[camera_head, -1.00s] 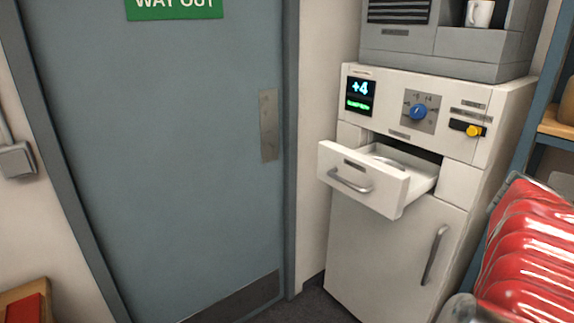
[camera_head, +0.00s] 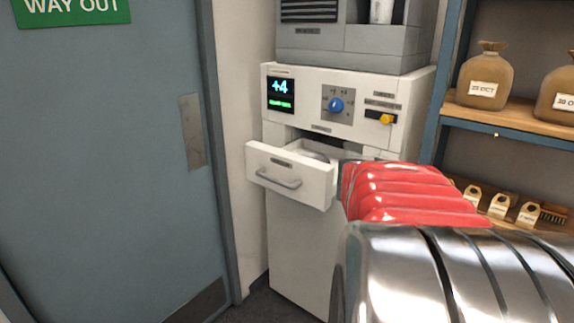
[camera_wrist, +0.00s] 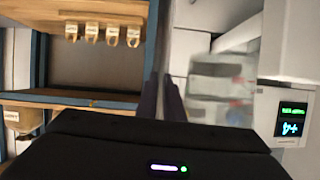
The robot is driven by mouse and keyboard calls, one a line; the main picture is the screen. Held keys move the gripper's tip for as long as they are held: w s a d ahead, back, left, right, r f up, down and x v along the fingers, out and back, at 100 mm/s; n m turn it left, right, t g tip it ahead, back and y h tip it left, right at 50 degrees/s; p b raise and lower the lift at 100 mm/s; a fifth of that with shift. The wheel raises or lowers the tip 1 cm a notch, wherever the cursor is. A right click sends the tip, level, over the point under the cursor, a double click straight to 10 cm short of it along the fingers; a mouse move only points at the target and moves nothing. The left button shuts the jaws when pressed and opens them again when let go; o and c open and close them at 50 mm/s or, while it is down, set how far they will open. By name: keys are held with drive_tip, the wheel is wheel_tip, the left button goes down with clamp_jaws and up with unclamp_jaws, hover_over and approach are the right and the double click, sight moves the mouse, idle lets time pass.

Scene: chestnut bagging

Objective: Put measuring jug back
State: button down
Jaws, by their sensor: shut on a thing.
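In the wrist view my gripper (camera_wrist: 163,82) shows as two dark fingers close together. A see-through, blurred vessel with grey bands and reddish marks, which looks like the measuring jug (camera_wrist: 222,88), is just right of the fingers. My gripper is shut on it, but the exact grip point is unclear. In the head view an open white drawer (camera_head: 290,180) sticks out of the white cabinet (camera_head: 300,250); something pale and curved lies inside. My red and chrome arm covers the lower right there and hides the gripper and jug.
A grey machine (camera_head: 350,45) with a white cup (camera_head: 382,11) sits on the cabinet. Shelves (camera_head: 520,118) at the right hold brown sacks (camera_head: 485,78) and small tagged items (camera_head: 500,205). A blue-grey door (camera_head: 100,150) stands at the left.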

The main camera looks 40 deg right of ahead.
drive_tip(key=w+a+f+n+t+y, duration=0.35)
drive_tip(key=w+a+f, duration=0.25)
drive_tip(key=w+a, duration=0.5)
drive_tip(key=w+a+f+n+t+y, duration=0.2)
drive_tip(key=w+a+f+n+t, duration=0.25)
drive_tip(key=w+a, duration=0.65)
drive_tip(key=w+a+f+n+y, duration=0.2)
drive_tip(key=a+f, duration=0.1)
drive_tip(key=a, duration=0.6)
drive_tip(key=w+a+f+n+t+y, duration=0.1)
drive_tip(key=w+a+f+n+y, duration=0.1)
drive_tip(key=a, duration=0.8)
drive_tip(key=w+a+f+n+t+y, duration=0.1)
drive_tip(key=w+a+f+n+y, duration=0.1)
drive_tip(key=a+f, duration=0.3)
drive_tip(key=a+n+y, duration=0.1)
drive_tip(key=a, duration=0.3)
drive_tip(key=shift+a+f+y, duration=0.15)
drive_tip(key=shift+f+y, duration=0.1)
drive_tip(key=shift+y, duration=0.1)
